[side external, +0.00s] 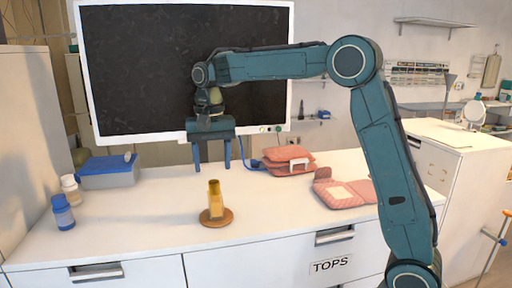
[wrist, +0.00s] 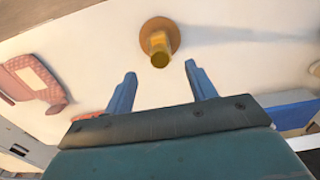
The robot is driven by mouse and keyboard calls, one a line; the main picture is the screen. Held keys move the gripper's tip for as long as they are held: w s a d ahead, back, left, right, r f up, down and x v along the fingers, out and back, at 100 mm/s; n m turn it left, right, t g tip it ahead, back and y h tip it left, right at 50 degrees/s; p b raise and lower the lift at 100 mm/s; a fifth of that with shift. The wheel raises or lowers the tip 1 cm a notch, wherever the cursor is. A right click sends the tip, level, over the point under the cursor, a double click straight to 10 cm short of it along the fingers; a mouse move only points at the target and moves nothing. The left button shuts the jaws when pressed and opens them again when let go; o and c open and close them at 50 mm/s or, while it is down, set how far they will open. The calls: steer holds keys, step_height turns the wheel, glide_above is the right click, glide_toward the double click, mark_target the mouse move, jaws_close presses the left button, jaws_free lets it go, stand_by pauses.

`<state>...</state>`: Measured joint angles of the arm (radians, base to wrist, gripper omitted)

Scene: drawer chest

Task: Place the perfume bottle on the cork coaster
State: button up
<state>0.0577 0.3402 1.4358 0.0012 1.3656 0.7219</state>
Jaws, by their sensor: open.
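The perfume bottle, amber-yellow (side external: 214,194), stands upright on the round brown cork coaster (side external: 227,220) on the white chest top. In the wrist view the bottle (wrist: 159,50) is seen from above, with the coaster (wrist: 175,34) around its base. My gripper (side external: 212,168) is open and empty, its two blue fingers pointing down. It hangs above the chest top, behind and higher than the bottle, and touches neither. In the wrist view the fingertips (wrist: 159,70) are spread apart, with the bottle beyond them.
A blue-lidded box (side external: 110,172) and two small bottles, one blue (side external: 63,213) and one white-capped (side external: 70,189), stand at the left. Folded pink cloths (side external: 288,164) and a pink case (side external: 346,193) lie at the right. A dark screen stands behind. The top around the coaster is clear.

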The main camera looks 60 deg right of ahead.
steer(key=shift+r, duration=1.7)
steer(key=shift+s+a+r, duration=0.1)
steer(key=shift+s+r, duration=0.1)
steer(key=shift+s, duration=0.25)
steer(key=s+a+r+n+t, duration=0.2)
steer(key=s+n+t, duration=0.15)
steer(key=s, duration=1.05)
steer(key=s+f+n+t, duration=0.2)
steer(key=s+f+n, duration=0.3)
steer(key=s, duration=0.8)
steer(key=shift+s+a+f, duration=0.2)
steer(key=shift+a+f, duration=0.05)
steer(key=shift+f, duration=0.95)
steer(key=shift+n, duration=0.25)
